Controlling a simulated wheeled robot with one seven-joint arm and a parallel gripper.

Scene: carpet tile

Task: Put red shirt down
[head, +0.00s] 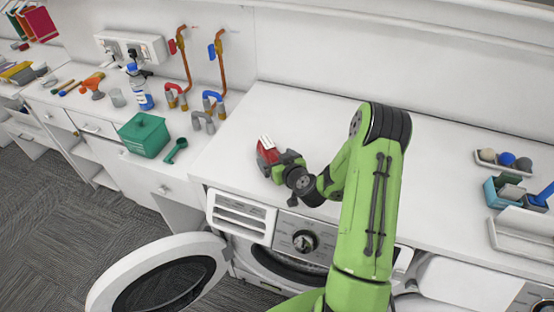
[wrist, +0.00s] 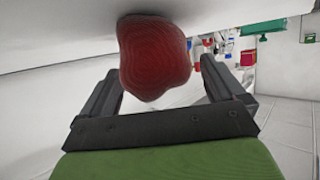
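The red shirt (head: 268,150) is a small bunched bundle with a white patch, on or just above the white countertop beside the wall, in the head view. In the wrist view the shirt (wrist: 155,58) is a rounded dark red lump between the finger ends, against the white surface. My gripper (head: 283,162) is low over the counter's front part. Its two black fingers (wrist: 160,85) stand wide apart around the shirt, with a narrow gap at the right finger. The left finger's contact with the shirt is unclear.
A green box (head: 144,136) and a green scoop (head: 175,151) stand to the left. Pipes with red and blue valves (head: 197,70) rise behind. The washer door (head: 160,280) hangs open below. Small trays (head: 505,160) are at the right. The counter behind my gripper is clear.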

